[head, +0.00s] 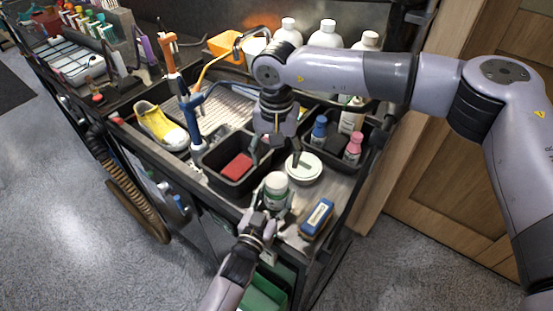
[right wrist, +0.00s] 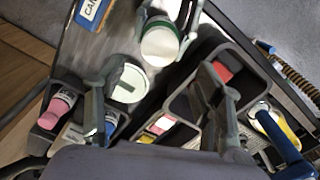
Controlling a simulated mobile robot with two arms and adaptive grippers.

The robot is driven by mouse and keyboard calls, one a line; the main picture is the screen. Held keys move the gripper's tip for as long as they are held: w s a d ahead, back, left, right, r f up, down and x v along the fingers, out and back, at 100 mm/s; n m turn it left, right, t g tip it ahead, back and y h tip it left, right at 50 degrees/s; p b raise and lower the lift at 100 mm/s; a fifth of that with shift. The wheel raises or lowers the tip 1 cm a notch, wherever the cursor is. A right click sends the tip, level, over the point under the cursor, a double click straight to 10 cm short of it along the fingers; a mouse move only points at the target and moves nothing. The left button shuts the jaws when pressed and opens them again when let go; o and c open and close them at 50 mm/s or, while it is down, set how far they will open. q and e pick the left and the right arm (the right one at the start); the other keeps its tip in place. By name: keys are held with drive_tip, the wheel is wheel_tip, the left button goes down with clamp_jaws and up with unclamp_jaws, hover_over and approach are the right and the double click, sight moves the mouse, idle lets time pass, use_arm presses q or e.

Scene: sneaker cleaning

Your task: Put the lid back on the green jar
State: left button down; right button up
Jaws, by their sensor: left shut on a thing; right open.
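The jar (head: 276,182), green and white with a round white top, stands upright between the fingers of my left gripper (head: 268,210), which is shut on it near the bench's front edge. It also shows in the right wrist view (right wrist: 160,47). A flat round white piece with a dark rim, which looks like the lid (head: 304,168), lies on the bench behind and right of the jar. It also shows in the right wrist view (right wrist: 130,83). My right gripper (head: 276,157) is open and empty, pointing down above the bench, with the lid near one finger.
A black bin (head: 222,178) with a red block (head: 237,167) is left of the jar. Another bin holds blue-capped and pink bottles (head: 353,148). A blue-and-white box (head: 317,216) lies at the front right. A yellow sneaker (head: 160,124) sits at the left.

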sight(277, 180)
wheel_tip(277, 180, down, 8)
drive_tip(key=shift+f, duration=0.1)
idle(0.7)
drive_tip(key=shift+c, duration=0.4)
